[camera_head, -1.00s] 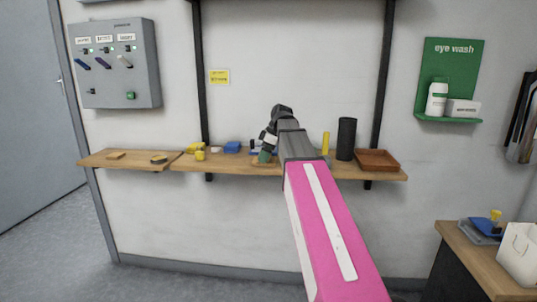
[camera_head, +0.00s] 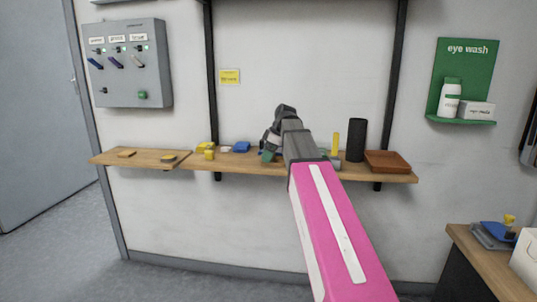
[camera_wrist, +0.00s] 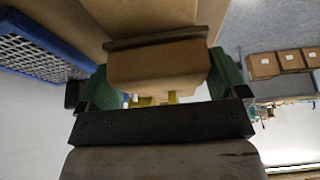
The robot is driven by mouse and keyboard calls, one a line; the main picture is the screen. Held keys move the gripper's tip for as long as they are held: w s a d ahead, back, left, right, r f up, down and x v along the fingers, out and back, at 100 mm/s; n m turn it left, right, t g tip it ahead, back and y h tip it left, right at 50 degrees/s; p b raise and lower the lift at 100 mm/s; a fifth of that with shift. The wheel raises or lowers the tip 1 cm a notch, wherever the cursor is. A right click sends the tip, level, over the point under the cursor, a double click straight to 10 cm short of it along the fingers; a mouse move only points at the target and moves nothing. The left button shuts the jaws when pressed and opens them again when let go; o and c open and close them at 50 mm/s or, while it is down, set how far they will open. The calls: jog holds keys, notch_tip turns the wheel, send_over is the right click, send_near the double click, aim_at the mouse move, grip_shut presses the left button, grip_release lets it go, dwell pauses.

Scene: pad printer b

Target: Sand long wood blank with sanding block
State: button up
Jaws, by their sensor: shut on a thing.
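My gripper (camera_head: 268,155) is over the middle of the wall shelf, small and partly hidden by my arm in the head view. In the wrist view its green fingers (camera_wrist: 172,88) are shut on a tan block with a darker brown strip along its far edge, which looks like the sanding block (camera_wrist: 158,66). A tan wooden surface lies just beyond the block; I cannot tell whether they touch. Two small pieces lie on the left shelf section: a plain wooden one (camera_head: 127,153) and a darker-topped one (camera_head: 169,157). I cannot tell which thing is the long wood blank.
The shelf (camera_head: 230,163) also holds yellow items (camera_head: 206,147), a blue item (camera_head: 241,147), a yellow post (camera_head: 335,144), a black cylinder (camera_head: 356,140) and a brown tray (camera_head: 388,162). A wooden table (camera_head: 480,260) stands at the lower right.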

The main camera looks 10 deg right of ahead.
aim_at(276, 160)
jog(key=shift+s+d+f, duration=0.1)
jog(key=shift+s+d, duration=0.15)
jog(key=shift+d, duration=0.5)
jog(key=shift+s+d+f, duration=0.1)
jog(key=shift+s+d, duration=0.15)
jog(key=shift+d, duration=0.45)
jog(key=shift+s+d+r, duration=0.1)
jog(key=shift+s+d, duration=0.15)
jog(key=shift+d, duration=0.45)
jog(key=shift+o, duration=0.5)
jog(key=shift+c, duration=0.5)
jog(key=shift+w+a, duration=0.1)
jog(key=shift+a, duration=0.05)
jog(key=shift+w+a+r, duration=0.1)
jog(key=shift+w+a, duration=0.15)
jog(key=shift+a, duration=0.4)
jog(key=shift+w+a+r, duration=0.1)
jog(key=shift+w+a, duration=0.1)
jog(key=shift+a, duration=0.45)
jog(key=shift+w+a+f, duration=0.2)
jog(key=shift+a, duration=0.5)
